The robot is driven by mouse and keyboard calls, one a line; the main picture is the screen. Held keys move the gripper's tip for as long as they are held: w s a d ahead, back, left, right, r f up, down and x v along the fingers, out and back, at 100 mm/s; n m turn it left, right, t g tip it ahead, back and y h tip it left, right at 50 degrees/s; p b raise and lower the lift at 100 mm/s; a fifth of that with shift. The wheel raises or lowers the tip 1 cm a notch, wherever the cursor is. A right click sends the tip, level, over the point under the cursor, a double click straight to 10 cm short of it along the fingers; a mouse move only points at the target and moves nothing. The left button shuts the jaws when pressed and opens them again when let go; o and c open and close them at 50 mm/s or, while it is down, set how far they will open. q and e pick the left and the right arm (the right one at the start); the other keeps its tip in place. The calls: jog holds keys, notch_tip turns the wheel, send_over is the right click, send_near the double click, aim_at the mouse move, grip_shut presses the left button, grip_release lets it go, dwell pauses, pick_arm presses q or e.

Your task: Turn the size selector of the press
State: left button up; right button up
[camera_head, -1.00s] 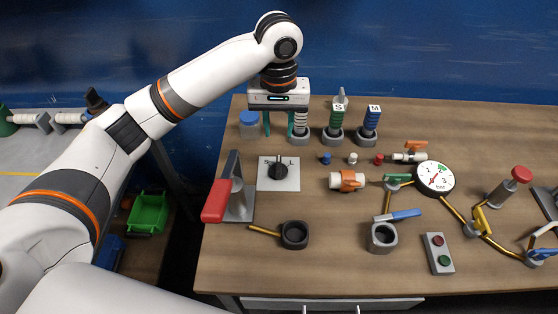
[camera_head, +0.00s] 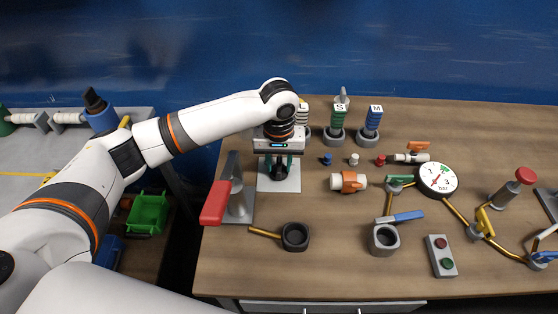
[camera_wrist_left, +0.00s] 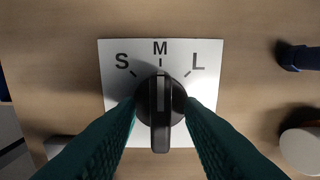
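The size selector is a black knob (camera_wrist_left: 160,130) on a white plate (camera_wrist_left: 115,75) marked S, M and L. In the left wrist view its bar stands in line with M, with a lighter grey strip on the half towards M. My left gripper (camera_head: 279,168) is above the plate, pointing down. In the left wrist view its two dark green fingers are open, one on each side of the knob, and gaps seem to show between them and the bar. In the head view the gripper mostly hides the knob, and the plate's front part (camera_head: 280,187) shows below it. My right gripper is not in view.
A press with a red handle (camera_head: 215,203) stands just left of the plate. Behind are coil-like pieces in holders, one marked S (camera_head: 339,122) and one marked M (camera_head: 370,124). Small coloured caps (camera_head: 327,159) stand to the right.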

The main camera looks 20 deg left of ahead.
pick_arm(q)
jog(key=shift+f, duration=0.1)
grip_shut()
jog(key=shift+r+m+p, duration=0.25)
jog(key=shift+m+p, duration=0.05)
jog(key=shift+p, duration=0.5)
jog(key=m+p, duration=0.4)
jog(key=p, duration=0.2)
jog(key=shift+r+m, duration=0.1)
jog(key=shift+m, duration=0.2)
jog(key=shift+m+p, duration=1)
jog(key=shift+p, duration=0.05)
jog(key=shift+f+m+p, duration=0.25)
jog(key=shift+m+p, duration=0.35)
jog(key=shift+m, duration=0.2)
jog(key=shift+w, duration=0.1)
grip_release()
